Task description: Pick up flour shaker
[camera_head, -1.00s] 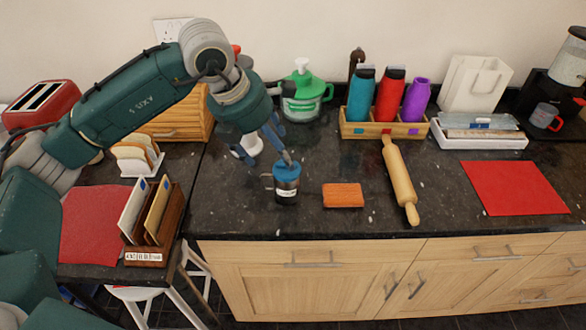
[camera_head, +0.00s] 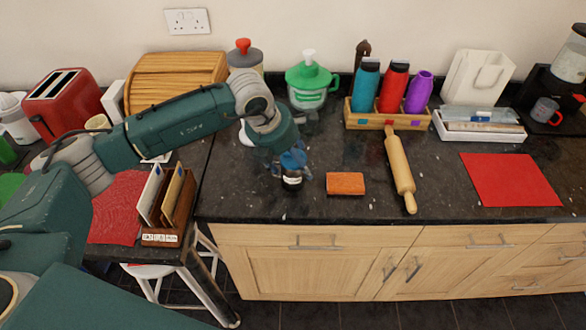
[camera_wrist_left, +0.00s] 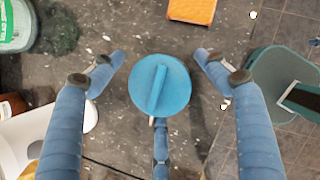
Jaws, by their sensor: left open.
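The flour shaker appears to be the dark, labelled canister (camera_head: 292,182) with a blue lid, upright on the dark granite counter near its front edge. In the left wrist view its round blue lid (camera_wrist_left: 160,86) with a raised bar is seen from above. My left gripper (camera_head: 291,162) is over the shaker from above and hides most of its top in the head view. Its blue fingers (camera_wrist_left: 159,62) are spread on both sides of the lid, with another below, apart from the lid. My right gripper is not in view.
An orange sponge-like block (camera_head: 345,184) lies right of the shaker, then a rolling pin (camera_head: 399,172). A green-lidded container (camera_head: 308,88) stands behind. A wooden letter rack (camera_head: 170,208) is at left. A red mat (camera_head: 510,180) lies at right.

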